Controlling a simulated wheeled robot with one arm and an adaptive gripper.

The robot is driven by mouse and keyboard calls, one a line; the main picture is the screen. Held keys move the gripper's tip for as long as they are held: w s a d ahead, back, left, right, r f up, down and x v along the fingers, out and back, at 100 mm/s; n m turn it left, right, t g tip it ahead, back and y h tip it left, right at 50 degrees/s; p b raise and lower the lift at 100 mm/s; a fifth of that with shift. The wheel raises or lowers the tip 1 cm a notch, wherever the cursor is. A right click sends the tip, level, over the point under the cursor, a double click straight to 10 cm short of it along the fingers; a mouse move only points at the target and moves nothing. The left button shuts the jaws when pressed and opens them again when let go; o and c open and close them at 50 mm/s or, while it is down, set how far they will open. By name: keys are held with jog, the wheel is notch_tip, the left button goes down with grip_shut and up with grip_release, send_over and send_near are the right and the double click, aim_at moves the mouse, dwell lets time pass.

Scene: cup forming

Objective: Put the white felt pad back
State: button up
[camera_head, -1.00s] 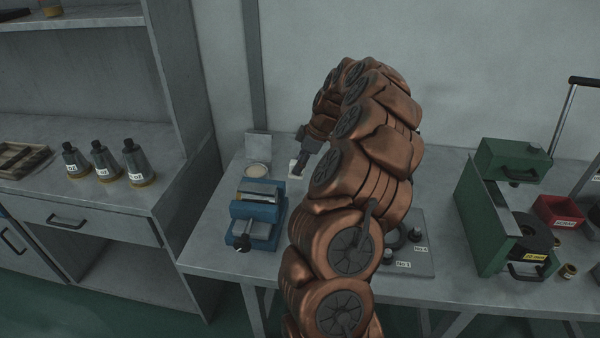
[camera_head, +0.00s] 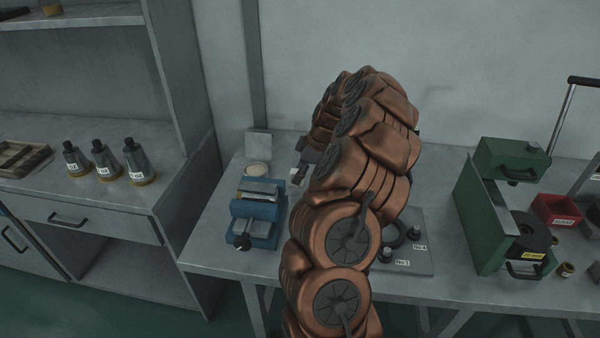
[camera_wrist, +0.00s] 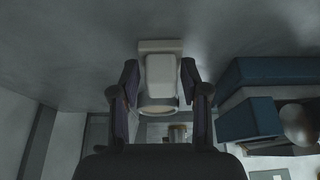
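My gripper (camera_wrist: 160,82) shows in the wrist view with its two dark fingers apart. A white block-like piece (camera_wrist: 161,72), which looks like the white felt pad, lies between the fingers in that view. Thin gaps seem to show on both sides, and I see no clear contact. A paler edge or base (camera_wrist: 160,45) shows at its top end. In the head view my gripper (camera_head: 301,173) is low over the bench and mostly hidden by my arm. Only a small white corner (camera_head: 293,179) shows beside it.
A round cream disc (camera_head: 257,169) lies on the bench (camera_head: 212,232) left of my gripper, before a small grey plate (camera_head: 258,143). The blue vise (camera_head: 262,192) stands close by at the front left. The green press (camera_head: 500,220) and red bin (camera_head: 555,210) are at the right.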

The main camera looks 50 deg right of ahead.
jog(key=shift+o, duration=0.4)
jog(key=shift+r, duration=0.1)
jog(key=shift+r, duration=0.15)
jog(key=b+v, duration=0.1)
jog(key=v, duration=0.6)
jog(key=shift+g+y, duration=0.4)
jog(key=shift+g, duration=0.4)
jog(key=a+r, duration=0.2)
jog(key=a, duration=0.5)
jog(key=a+r, duration=0.2)
jog(key=a, duration=0.5)
jog(key=a+r, duration=0.3)
jog(key=a, duration=0.4)
jog(key=shift+w+a+r, duration=0.1)
jog(key=shift+w+a, duration=0.3)
jog(key=s+a+m+g, duration=0.1)
jog(key=s+a+g, duration=0.1)
jog(key=s+a, duration=0.8)
jog(key=s+a+f+m+g+h, duration=0.1)
jog(key=s+a+f+m, duration=0.1)
jog(key=s, duration=0.7)
jog(key=s+a+f+m+g+h, duration=0.1)
jog(key=s+a+m, duration=0.3)
jog(key=s, duration=0.5)
jog(key=shift+a+f+h, duration=0.65)
jog(key=shift+f+h, duration=0.05)
